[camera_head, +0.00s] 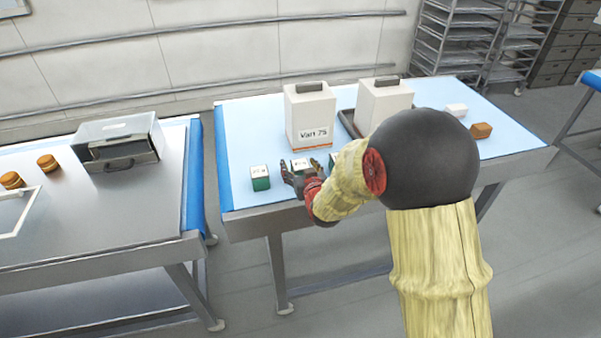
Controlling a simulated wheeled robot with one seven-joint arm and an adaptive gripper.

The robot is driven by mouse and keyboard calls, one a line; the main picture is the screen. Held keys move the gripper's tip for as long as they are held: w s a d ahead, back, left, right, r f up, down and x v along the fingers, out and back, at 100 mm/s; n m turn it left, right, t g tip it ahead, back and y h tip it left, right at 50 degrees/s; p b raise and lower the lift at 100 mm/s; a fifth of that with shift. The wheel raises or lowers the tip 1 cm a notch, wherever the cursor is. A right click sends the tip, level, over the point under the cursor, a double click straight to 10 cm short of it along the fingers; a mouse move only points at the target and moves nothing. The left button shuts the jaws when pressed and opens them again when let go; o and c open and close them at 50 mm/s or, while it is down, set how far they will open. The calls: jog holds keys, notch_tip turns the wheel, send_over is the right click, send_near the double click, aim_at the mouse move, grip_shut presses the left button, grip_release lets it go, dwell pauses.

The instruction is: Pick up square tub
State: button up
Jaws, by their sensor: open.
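Small square tubs with white tops and green sides stand near the front edge of the light-blue table. One square tub (260,177) stands clear at the left. A second square tub (301,164) is just behind and partly hidden by my gripper (303,178). A third (333,159) shows only as a sliver beside my arm. My gripper is open, its dark fingers spread in front of the second tub. I cannot tell whether the fingers touch it.
A tall white container marked "Van 75" (310,117) and another white container (383,100) stand behind the tubs. A brown block (481,130) and a white block (456,110) lie at right. A left table holds a metal box (118,142).

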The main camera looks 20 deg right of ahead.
jog(key=shift+x, duration=1.45)
jog(key=shift+c, duration=1.1)
jog(key=c, duration=1.1)
jog(key=shift+c, duration=0.2)
